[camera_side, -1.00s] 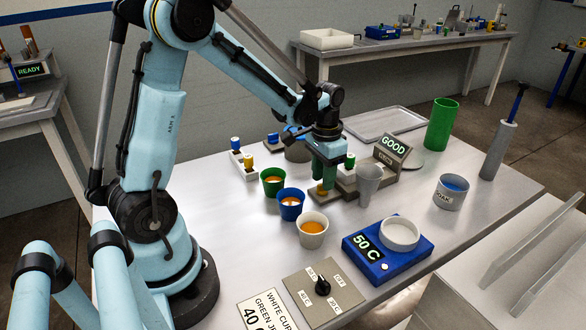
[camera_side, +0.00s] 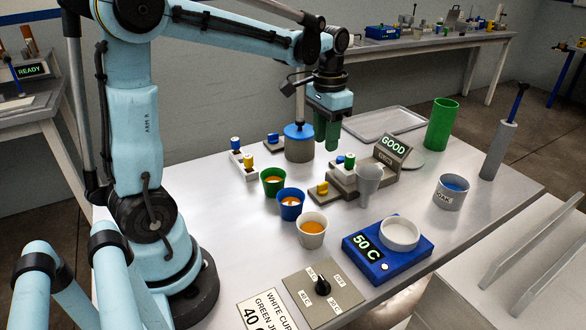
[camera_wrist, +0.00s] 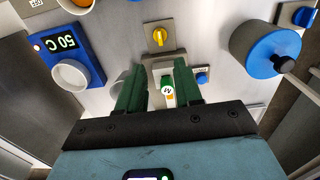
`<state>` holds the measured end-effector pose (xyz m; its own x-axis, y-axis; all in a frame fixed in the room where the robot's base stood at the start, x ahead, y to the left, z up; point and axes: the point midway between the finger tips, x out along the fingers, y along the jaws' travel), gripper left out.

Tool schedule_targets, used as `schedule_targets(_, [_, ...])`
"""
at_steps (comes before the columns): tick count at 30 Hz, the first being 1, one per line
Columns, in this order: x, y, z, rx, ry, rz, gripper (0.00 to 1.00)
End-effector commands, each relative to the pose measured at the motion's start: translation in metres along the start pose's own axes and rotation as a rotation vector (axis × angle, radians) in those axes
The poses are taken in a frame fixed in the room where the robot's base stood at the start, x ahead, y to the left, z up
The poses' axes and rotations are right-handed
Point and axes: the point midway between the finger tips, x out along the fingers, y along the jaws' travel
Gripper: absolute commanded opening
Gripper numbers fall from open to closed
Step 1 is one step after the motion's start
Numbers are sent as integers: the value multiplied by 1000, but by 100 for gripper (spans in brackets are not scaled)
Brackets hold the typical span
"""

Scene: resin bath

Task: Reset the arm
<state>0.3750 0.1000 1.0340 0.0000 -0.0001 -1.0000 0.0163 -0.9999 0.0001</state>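My gripper (camera_side: 326,142) hangs in the air above the back of the grey table (camera_side: 235,215), fingers pointing down. In the wrist view its two green fingers (camera_wrist: 158,88) stand apart with nothing held between them. A small grey block with a yellow knob (camera_side: 322,190) lies below; the knob also shows in the wrist view (camera_wrist: 160,36). A green-capped piece (camera_side: 349,161) on a grey stand is below and right of the gripper. A grey pot with a blue lid (camera_side: 299,141) stands just left of the fingers.
Green (camera_side: 272,181), blue (camera_side: 290,204) and white (camera_side: 312,230) cups with orange contents stand mid-table. A blue hotplate (camera_side: 372,262) reads 50 C.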

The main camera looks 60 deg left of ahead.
Motion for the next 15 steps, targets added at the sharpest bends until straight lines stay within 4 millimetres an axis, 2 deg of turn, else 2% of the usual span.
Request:
schedule_targets(8, [-3, 7, 5, 3, 27, -6, 35])
schedule_targets(15, [-13, 39, 30, 10, 196, -32, 35])
